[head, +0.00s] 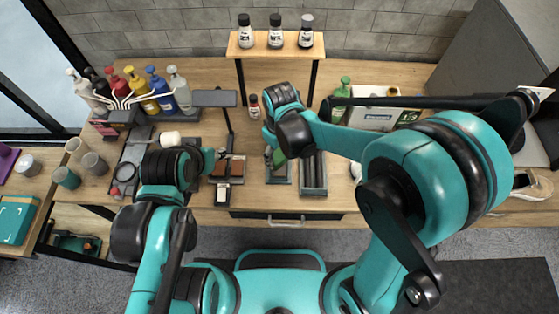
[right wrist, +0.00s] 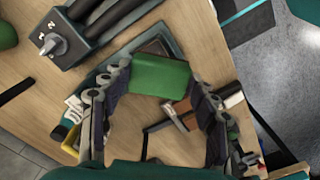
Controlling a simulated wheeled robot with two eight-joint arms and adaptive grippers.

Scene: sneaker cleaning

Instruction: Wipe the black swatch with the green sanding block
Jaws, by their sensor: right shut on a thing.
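My right gripper (right wrist: 160,88) is shut on the green sanding block (right wrist: 162,74), with a finger on either side of it. In the head view the block (head: 279,157) hangs below my right gripper (head: 275,150), over or just above a dark tray (head: 284,178); I cannot tell whether it touches. To the left, a group of swatches (head: 236,169) in dark, brown and white lies on the table. A dark one (head: 219,167) may be the black swatch, partly covered by my left gripper (head: 219,155). Whether the left gripper is open is too small to tell.
A grey slotted tray (head: 313,175) stands right of the sanding block. Several paint bottles (head: 160,92) stand at the back left. A small shelf (head: 276,45) carries 3 bottles. A green bottle (head: 342,98) and a white box (head: 375,116) are at the back right.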

